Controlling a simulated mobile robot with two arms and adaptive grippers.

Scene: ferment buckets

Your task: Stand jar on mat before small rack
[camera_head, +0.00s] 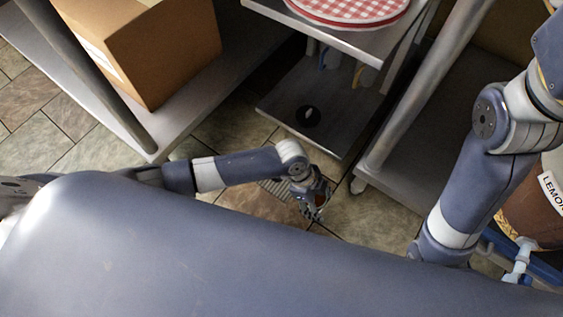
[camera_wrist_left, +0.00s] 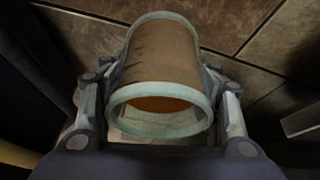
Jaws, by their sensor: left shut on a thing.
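My left gripper (camera_head: 313,207) is low over the tiled floor, in front of a metal stand. In the left wrist view its two fingers (camera_wrist_left: 160,120) are closed on opposite sides of a jar (camera_wrist_left: 160,62). The jar looks like a cylinder with a brown body and pale greenish rims, its near end facing the camera. In the head view the jar cannot be clearly made out at the gripper. I cannot identify the mat or the small rack in either view. My right arm shows at the right, but its gripper is not in view.
A round red-and-white checked item (camera_head: 352,8) lies on the metal stand's top (camera_head: 372,44), above a lower shelf (camera_head: 335,112). A cardboard box (camera_head: 150,50) stands on a shelf at upper left. A brown container labelled "LEMO..." (camera_head: 532,215) is at right. A floor drain (camera_head: 272,187) lies beside my left forearm.

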